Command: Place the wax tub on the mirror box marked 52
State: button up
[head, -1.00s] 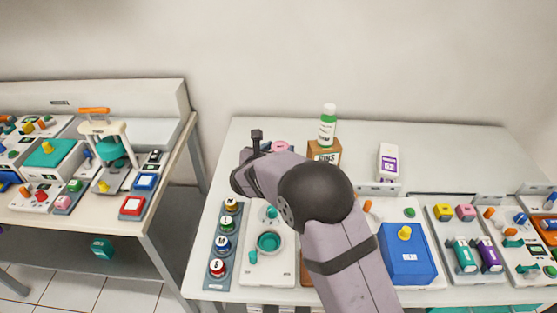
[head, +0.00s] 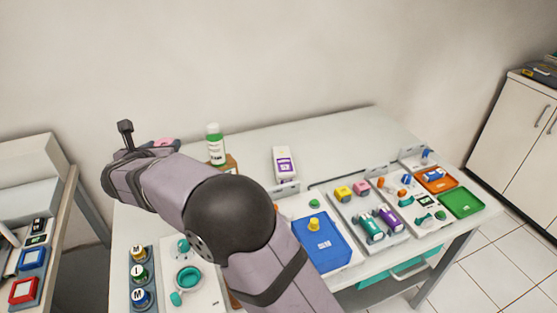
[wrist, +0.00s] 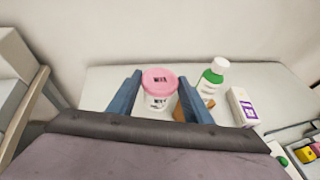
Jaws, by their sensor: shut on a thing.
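The wax tub (wrist: 159,100) is a white round tub with a pink lid and dark print. In the wrist view it sits upright between the two blue fingers of my gripper (wrist: 158,80), which is shut on it. Whether the tub touches the bench is hidden.
A blue tray (head: 322,246) and several trays of small parts lie in front and right. The bench back right of the mirror box is clear.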

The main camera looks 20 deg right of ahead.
jog(key=r, duration=0.5)
jog(key=d+r, duration=0.1)
jog(key=r, duration=0.2)
jog(key=shift+w+r, duration=0.15)
jog(key=w+d+m+g+h, duration=0.2)
jog(key=w+d+m+h, duration=0.15)
jog(key=d, duration=1.25)
jog(key=m+g+h, duration=0.4)
jog(key=m, duration=0.1)
send_over(283, 167)
notch_tip(283, 167, down, 11)
jog(key=shift+s+f, duration=0.15)
jog(key=shift+f, duration=4.9)
jog(key=shift+f, duration=0.2)
jog(key=o, duration=1.1)
jog(key=shift+r, duration=0.1)
